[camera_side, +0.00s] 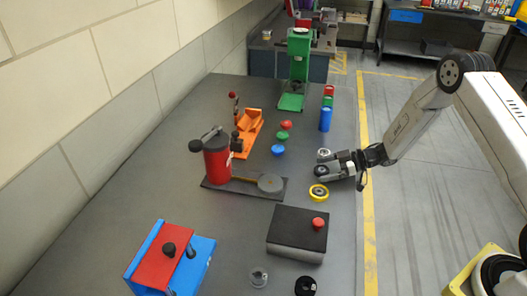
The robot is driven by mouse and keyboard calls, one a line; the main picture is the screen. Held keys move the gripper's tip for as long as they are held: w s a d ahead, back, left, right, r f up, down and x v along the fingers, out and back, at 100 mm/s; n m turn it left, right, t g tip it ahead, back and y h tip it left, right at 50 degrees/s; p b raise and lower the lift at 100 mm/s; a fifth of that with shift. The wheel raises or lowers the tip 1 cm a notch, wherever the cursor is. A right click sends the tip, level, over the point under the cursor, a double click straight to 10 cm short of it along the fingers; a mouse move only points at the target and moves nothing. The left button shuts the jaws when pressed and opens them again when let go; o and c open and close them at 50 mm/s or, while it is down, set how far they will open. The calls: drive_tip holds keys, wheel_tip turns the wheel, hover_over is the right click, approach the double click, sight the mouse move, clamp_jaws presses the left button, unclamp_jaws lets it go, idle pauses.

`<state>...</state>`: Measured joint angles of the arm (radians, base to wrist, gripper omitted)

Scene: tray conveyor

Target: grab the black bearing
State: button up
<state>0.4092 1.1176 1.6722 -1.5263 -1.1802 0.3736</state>
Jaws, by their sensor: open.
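A black ring-shaped part (306,286), which looks like the black bearing, lies on the grey table at the bottom edge of the view. My gripper (321,163) is near the table's right edge, well above that part in the picture and apart from it. It is open, pointing left. A small silver round piece (324,152) shows right at the fingertips; I cannot tell whether it is a loose part.
A dark box with a red button (318,223) stands between gripper and black part. A grey round part (259,277) lies left of the black one. A red cylinder device (217,162), blue-red box (172,258), orange holder (249,132) and blue cylinder (325,120) stand around.

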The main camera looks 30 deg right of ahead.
drive_tip(key=shift+c, duration=0.2)
drive_tip(key=c, duration=1.3)
drive_tip(key=shift+o, duration=0.2)
drive_tip(key=shift+r, duration=0.1)
drive_tip(key=s+d, duration=1)
drive_tip(key=d, duration=0.5)
